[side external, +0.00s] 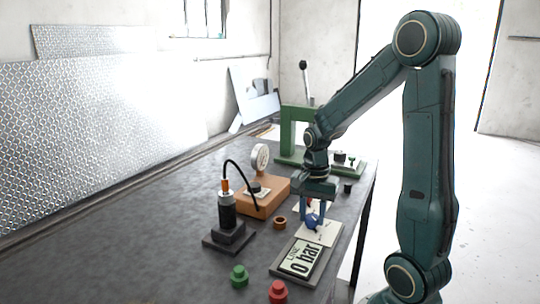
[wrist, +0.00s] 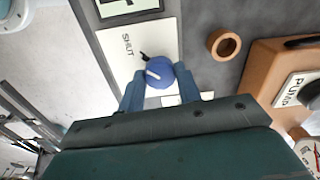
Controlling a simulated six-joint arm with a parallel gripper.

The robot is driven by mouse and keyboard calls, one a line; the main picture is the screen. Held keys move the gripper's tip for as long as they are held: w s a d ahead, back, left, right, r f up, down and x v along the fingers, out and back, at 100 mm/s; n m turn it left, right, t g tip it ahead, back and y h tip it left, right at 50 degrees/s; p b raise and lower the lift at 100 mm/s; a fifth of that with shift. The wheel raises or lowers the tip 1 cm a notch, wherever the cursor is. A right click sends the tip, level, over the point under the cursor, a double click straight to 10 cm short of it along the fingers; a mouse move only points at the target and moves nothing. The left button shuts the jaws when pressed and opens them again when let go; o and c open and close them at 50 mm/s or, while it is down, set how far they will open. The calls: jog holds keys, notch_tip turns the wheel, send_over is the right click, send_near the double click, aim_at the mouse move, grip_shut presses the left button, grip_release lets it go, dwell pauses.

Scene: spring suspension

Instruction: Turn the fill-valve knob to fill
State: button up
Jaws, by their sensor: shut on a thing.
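The fill-valve knob is a round blue knob (wrist: 160,73) with a white line on its top, on a white plate (wrist: 115,62). A small black mark sits at its upper left in the wrist view, near the printed word SHUT. My gripper (wrist: 159,77) is shut on the knob, with one finger on each side. In the side view the blue knob (side external: 312,221) sits between my gripper's fingers (side external: 313,212), partly hidden. The lower part of the plate is hidden by my gripper, and I cannot read a FILL label.
A display (side external: 300,259) reading LINE 0 bar lies in front of the knob. An orange pump box (side external: 268,204) with a gauge, a copper ring (side external: 280,223), and a black cylinder on a stand (side external: 227,215) are to the left. Green (side external: 239,275) and red (side external: 278,291) buttons stand in front.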

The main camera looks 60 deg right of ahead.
jog(key=n, duration=0.4)
jog(key=shift+n, duration=0.3)
jog(key=n, duration=0.3)
jog(key=shift+n, duration=0.3)
jog(key=n, duration=0.4)
jog(key=shift+r+n, duration=0.1)
jog(key=shift+n, duration=0.2)
jog(key=n, duration=0.4)
jog(key=o, duration=1)
jog(key=shift+c, duration=0.2)
